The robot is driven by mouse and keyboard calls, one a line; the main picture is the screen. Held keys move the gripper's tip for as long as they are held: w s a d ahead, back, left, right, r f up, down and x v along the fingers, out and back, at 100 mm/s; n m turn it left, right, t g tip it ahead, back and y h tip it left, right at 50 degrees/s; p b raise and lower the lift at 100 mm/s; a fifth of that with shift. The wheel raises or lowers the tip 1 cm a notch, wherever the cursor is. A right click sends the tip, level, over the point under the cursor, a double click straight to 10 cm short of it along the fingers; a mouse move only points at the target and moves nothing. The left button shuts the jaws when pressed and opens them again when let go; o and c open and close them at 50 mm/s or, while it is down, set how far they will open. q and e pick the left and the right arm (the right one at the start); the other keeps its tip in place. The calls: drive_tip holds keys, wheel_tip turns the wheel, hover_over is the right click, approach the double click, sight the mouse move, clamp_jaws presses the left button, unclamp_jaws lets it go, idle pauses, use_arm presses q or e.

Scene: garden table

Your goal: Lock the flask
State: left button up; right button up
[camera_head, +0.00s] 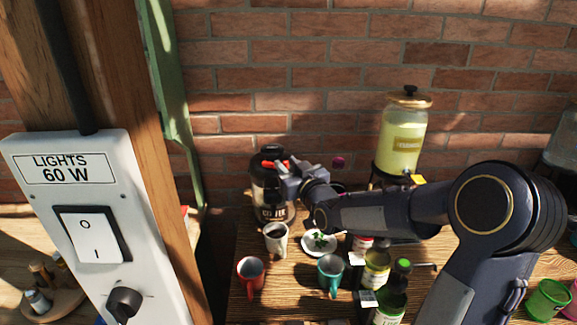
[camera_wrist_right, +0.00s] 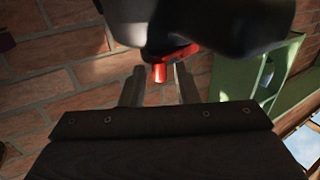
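The flask (camera_head: 269,193) is a dark pump jug with light lettering, standing upright at the back left of the wooden table by the brick wall. A red part (camera_head: 267,163) shows at its top. My right gripper (camera_head: 281,168) is at the flask's top, coming in from the right. In the right wrist view, the gripper's two fingers (camera_wrist_right: 159,88) are apart, with the red tab (camera_wrist_right: 159,73) between their tips. A gap seems to show on each side of the tab. The flask's dark top (camera_wrist_right: 205,22) fills the upper part of that view. My left gripper is not in view.
A white cup (camera_head: 276,240), a red mug (camera_head: 250,275), a teal mug (camera_head: 330,272) and a small plate (camera_head: 311,246) stand in front. Jars (camera_head: 376,268) crowd below my right arm. A yellow dispenser (camera_head: 402,138) stands behind it. A switch panel (camera_head: 90,210) blocks the left foreground.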

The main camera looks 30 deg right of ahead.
clamp_jaws()
